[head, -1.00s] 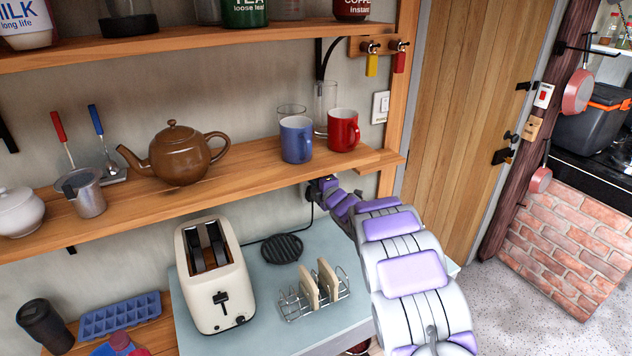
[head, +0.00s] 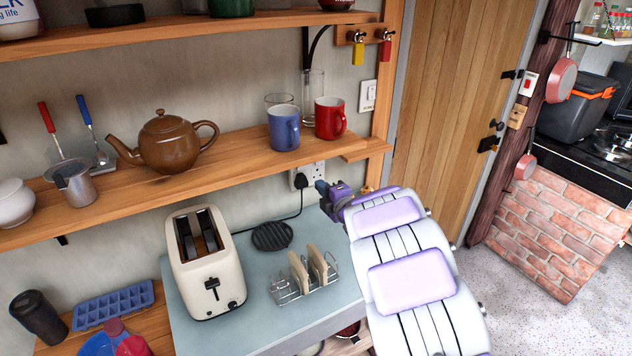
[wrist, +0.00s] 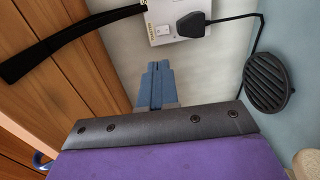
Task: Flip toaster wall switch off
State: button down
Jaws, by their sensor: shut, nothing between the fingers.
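The white wall socket (head: 318,171) is on the wall under the lower shelf, with a black plug (head: 300,181) in its left part. It also shows at the top of the wrist view (wrist: 160,38), with the plug (wrist: 190,25) beside a small switch (wrist: 163,30). I cannot tell the switch's position. The cream toaster (head: 207,268) stands on the pale blue counter to the left. My gripper (head: 322,186) is just right of and below the socket. In the wrist view its blue fingers (wrist: 157,85) are together and empty, pointing towards the socket, apparently short of it.
The lower shelf (head: 235,151) overhangs the socket and holds a teapot (head: 168,143) and mugs. A black cord runs from the plug near a black trivet (head: 272,236). A toast rack (head: 305,280) stands on the counter. A black bracket (wrist: 65,45) is left of my fingers.

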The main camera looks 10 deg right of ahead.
jog(key=shift+s+d+r, duration=0.1)
jog(key=shift+s+d, duration=0.25)
jog(key=shift+d, duration=0.3)
jog(key=shift+a, duration=0.25)
jog(key=s+d+r+m+g+h, duration=0.1)
jog(key=s+d+m+g+h, duration=0.25)
jog(key=s+d+m, duration=0.35)
jog(key=s+d+r+m+g+h, duration=0.1)
jog(key=s+d+m+g+h, duration=0.3)
jog(key=s, duration=0.5)
jog(key=s+a+m+g, duration=0.3)
jog(key=s+a, duration=0.1)
jog(key=s, duration=0.9)
jog(key=s+a+f+m+g+y, duration=0.1)
jog(key=s+a+m+g, duration=0.3)
jog(key=s, duration=0.9)
jog(key=s+a+f+m+g+y, duration=0.1)
jog(key=s+a+m+g, duration=0.2)
jog(key=s, duration=1.1)
jog(key=a, duration=0.2)
jog(key=shift+a+m+g, duration=0.3)
jog(key=shift+a+g, duration=0.05)
jog(key=shift+a, duration=0.05)
